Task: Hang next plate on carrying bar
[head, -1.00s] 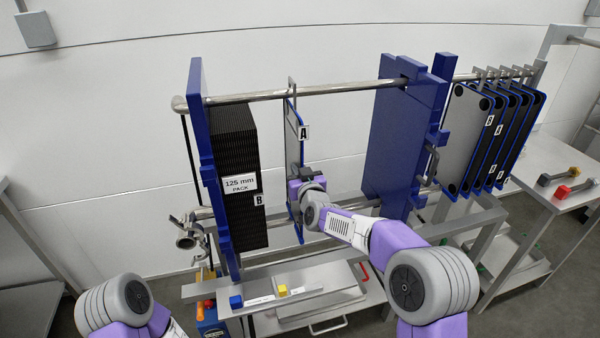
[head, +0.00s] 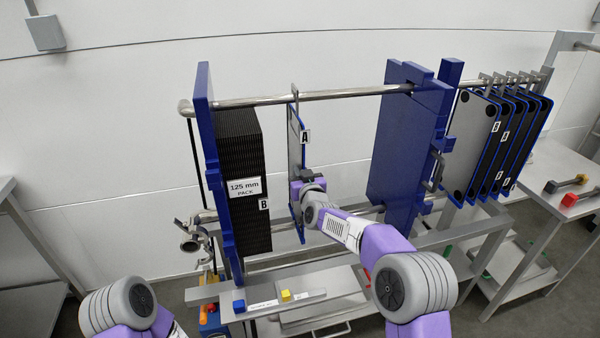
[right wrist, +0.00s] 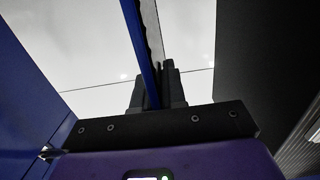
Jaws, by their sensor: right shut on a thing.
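A thin grey plate with a blue edge and an "A" label (head: 296,150) stands upright and edge-on at the carrying bar (head: 345,93). Its hook (head: 295,92) is at the bar; I cannot tell whether it bears weight. My right gripper (head: 306,176) is shut on the plate's near edge. The right wrist view shows the plate (right wrist: 147,50) between the dark fingers (right wrist: 155,85). The black plate pack (head: 255,165), with "125 mm PACK" and "B" labels, is to the left, with a gap between. My left gripper is out of view; only part of that arm shows.
A blue end plate (head: 207,150) stands left of the pack, and a thick blue plate (head: 400,150) stands to the right. Several spare plates (head: 500,140) hang at far right. A tray (head: 330,310) lies below. A side table (head: 560,160) holds small tools.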

